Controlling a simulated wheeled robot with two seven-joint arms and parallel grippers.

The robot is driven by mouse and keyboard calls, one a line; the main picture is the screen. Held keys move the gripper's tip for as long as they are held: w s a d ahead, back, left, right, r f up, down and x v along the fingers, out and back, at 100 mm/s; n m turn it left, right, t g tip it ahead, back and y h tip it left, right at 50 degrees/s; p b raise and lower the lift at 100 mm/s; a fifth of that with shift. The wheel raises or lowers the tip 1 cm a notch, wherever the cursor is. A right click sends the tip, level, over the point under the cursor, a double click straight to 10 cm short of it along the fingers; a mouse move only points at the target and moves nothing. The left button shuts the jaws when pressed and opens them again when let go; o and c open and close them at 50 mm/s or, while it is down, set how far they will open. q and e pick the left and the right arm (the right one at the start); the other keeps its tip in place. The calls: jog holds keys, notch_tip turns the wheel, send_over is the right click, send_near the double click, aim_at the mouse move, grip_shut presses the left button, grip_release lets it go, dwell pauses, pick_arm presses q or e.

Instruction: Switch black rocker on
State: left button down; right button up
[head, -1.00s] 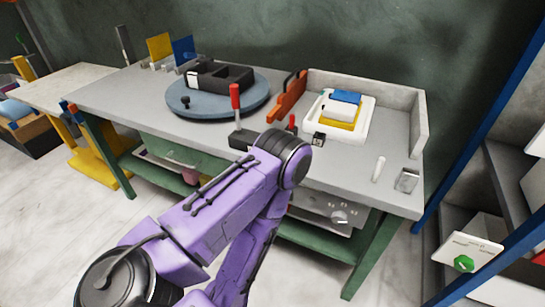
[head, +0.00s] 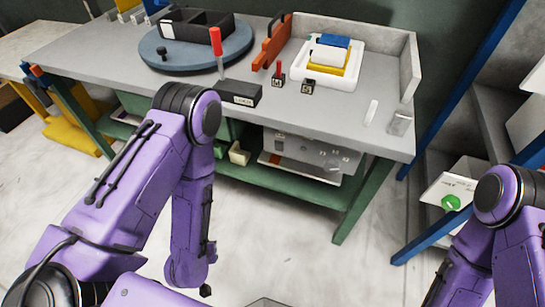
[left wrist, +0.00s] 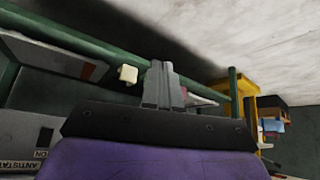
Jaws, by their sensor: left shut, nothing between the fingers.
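A grey control panel (head: 300,160) sits under the workbench in the head view, with a dial and small marks. A small dark patch (head: 279,146) at its left part may be the black rocker, but it is too small to tell its position. In the left wrist view, part of a panel lettered "ANTISTAT" and "ON" (left wrist: 18,130) shows at the lower left, with a small dark part (left wrist: 45,138) beside the lettering. My left gripper (left wrist: 162,72) is shut and empty, apart from the panel. My right arm shows at the right; its gripper is out of view.
The workbench (head: 330,110) carries a blue turntable (head: 160,58), a red-handled lever (head: 216,45), and a white tray (head: 345,78). A green bench leg (head: 350,215) stands right of the panel. A cream block (left wrist: 128,74) lies near my left fingers. The floor in front is clear.

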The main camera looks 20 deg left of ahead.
pick_arm(q)
jog(key=w+d+f+m+t+b, duration=0.2)
jog(key=w+d+t+b, duration=0.15)
jog(key=w, duration=0.45)
jog(key=m+t+h+b, duration=0.3)
jog(key=m+t+b, duration=0.1)
jog(key=t+b, duration=0.6)
send_near(278, 145)
jog(key=w, duration=0.2)
jog(key=w+p, duration=0.1)
jog(key=w, duration=0.1)
jog(key=w+p, duration=0.1)
jog(key=w, duration=0.2)
jog(key=shift+r, duration=0.3)
pick_arm(e)
notch_tip(278, 145, down, 14)
jog(key=shift+f, duration=0.25)
pick_arm(q)
jog(key=shift+s, duration=0.1)
